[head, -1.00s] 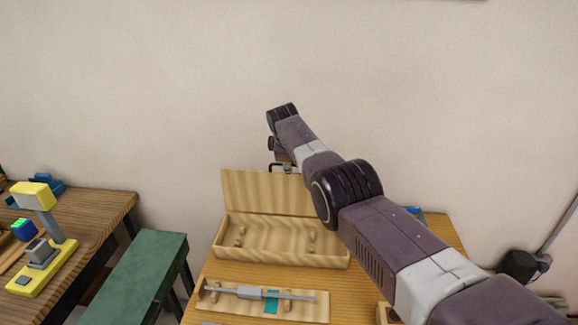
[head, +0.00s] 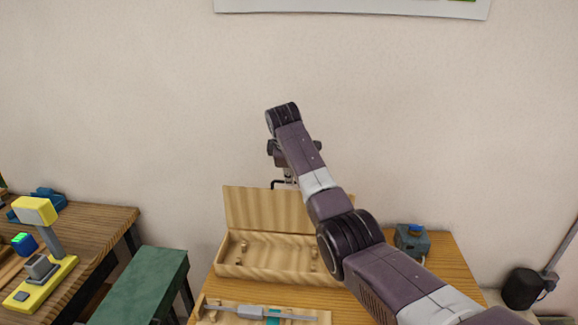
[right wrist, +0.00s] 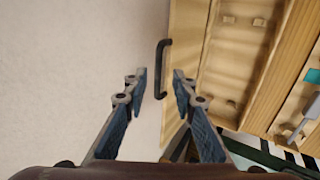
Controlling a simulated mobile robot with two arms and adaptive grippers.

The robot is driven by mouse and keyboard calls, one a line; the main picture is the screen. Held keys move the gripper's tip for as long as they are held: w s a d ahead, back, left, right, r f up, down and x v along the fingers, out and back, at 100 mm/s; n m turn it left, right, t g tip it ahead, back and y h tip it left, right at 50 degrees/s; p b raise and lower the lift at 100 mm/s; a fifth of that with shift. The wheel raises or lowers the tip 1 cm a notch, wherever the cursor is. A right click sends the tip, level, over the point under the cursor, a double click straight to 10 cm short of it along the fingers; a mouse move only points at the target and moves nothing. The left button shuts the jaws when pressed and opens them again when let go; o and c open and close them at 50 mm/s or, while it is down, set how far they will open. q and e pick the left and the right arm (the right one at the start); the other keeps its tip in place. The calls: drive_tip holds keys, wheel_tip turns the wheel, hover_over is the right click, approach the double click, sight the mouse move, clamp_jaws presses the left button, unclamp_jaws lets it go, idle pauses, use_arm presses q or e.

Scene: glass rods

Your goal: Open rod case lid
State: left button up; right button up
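The wooden rod case (head: 275,272) stands on the table with its lid (head: 262,210) raised upright at the back. Part of the lid is hidden behind my right arm. A black handle (right wrist: 160,68) is on the lid's edge in the right wrist view; it also shows in the head view (head: 277,184). My right gripper (right wrist: 159,78) is open, its fingers spread on either side of the handle and not touching it. In the head view it hangs just above the lid's top edge. My left gripper is not in view.
A wooden holder (head: 228,312) with a grey and teal tool (head: 250,312) lies in front of the case. A grey-blue device (head: 412,240) stands at the table's back right. A green bench (head: 140,285) and a yellow stand (head: 45,275) are to the left.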

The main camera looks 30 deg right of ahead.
drive_tip(key=v, duration=0.5)
idle(0.5)
